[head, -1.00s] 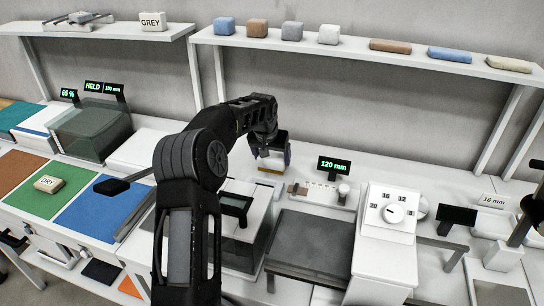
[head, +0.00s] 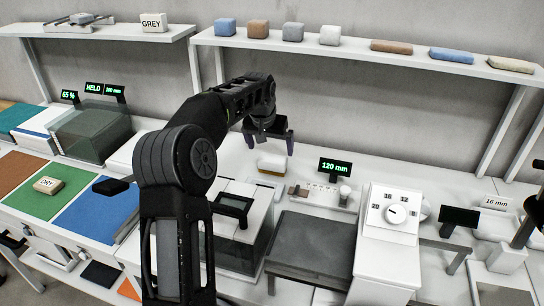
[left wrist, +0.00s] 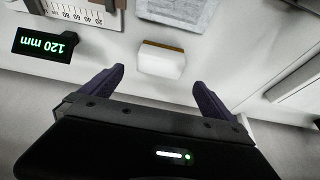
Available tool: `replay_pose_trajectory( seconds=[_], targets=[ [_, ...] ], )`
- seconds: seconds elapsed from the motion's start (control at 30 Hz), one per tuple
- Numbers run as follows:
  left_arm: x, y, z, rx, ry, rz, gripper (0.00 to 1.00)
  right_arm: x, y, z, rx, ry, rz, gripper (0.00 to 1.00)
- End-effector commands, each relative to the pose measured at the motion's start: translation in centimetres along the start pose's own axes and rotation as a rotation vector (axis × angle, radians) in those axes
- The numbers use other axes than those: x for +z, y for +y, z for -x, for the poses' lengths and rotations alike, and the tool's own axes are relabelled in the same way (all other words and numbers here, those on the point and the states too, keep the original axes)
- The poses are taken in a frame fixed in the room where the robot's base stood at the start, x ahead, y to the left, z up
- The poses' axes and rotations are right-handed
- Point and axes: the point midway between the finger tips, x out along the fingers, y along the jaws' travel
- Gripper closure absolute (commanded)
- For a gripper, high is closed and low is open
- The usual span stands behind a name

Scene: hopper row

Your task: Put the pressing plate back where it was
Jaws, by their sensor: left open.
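A small white block with a tan underside (head: 271,164) lies on the white worktop behind the glass-sided bin; I cannot tell for sure whether it is the pressing plate. It also shows in the left wrist view (left wrist: 161,62), just beyond the fingertips. My left gripper (head: 270,145) is open and empty, a little above and behind the block and apart from it. Its two dark purple fingers (left wrist: 158,80) are spread wide in the left wrist view.
A display reading 120 mm (head: 335,166) and a small tray with a scale (head: 322,195) stand right of the block. A white dial box (head: 390,214) is further right. My left arm hides part of the bench.

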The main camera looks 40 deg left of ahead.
Motion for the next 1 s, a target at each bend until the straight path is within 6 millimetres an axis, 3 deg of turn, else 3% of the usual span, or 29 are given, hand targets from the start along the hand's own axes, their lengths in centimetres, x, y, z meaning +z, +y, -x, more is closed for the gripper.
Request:
replay_pose_trajectory(
  seconds=[0.1, 0.3, 1.0],
  targets=[
    [0.0, 0.0, 2.4, 0.000, 0.004, 0.000, 0.00, -0.1, 0.1, -0.4, -0.001, 0.001, 0.001, 0.64],
    [0.0, 0.0, 4.7, 0.000, 0.002, -0.001, 0.00, -0.1, 0.2, -0.6, -0.002, 0.002, 0.002, 0.64],
    [0.0, 0.0, 5.1, 0.001, 0.000, 0.000, 0.00, -0.1, 0.1, -0.6, -0.002, 0.002, 0.002, 0.64]
  ],
)
